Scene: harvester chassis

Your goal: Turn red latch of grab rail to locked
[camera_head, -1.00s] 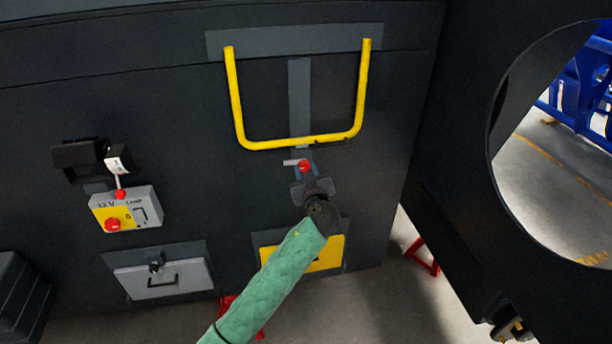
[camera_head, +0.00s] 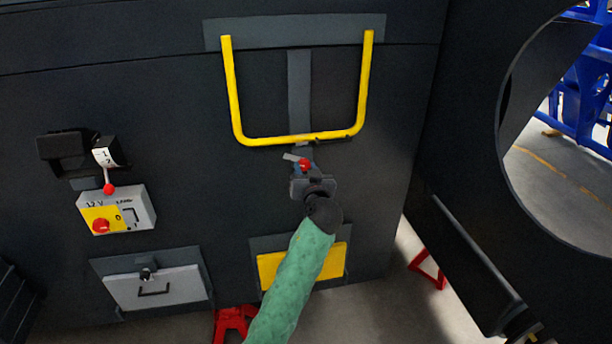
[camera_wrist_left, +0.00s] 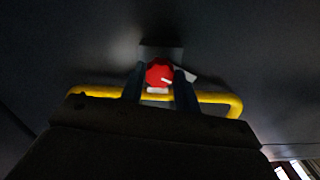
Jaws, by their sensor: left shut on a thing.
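The yellow U-shaped grab rail (camera_head: 290,139) is mounted on the dark chassis panel, its bar low and level. The red latch (camera_head: 304,164) sits just below the bar, with a small light grey tab pointing up and left. My left gripper (camera_head: 306,172) reaches up from below and is at the latch. In the left wrist view the red latch (camera_wrist_left: 158,74) is between the two fingers, which are shut on it, with the yellow rail (camera_wrist_left: 215,98) running behind them. The right gripper is not in view.
Left of the rail are a lamp switch box (camera_head: 118,212) with red knobs and a grey drawer (camera_head: 158,288). A yellow panel (camera_head: 335,262) lies behind my left forearm. A dark wall with a round opening stands at the right.

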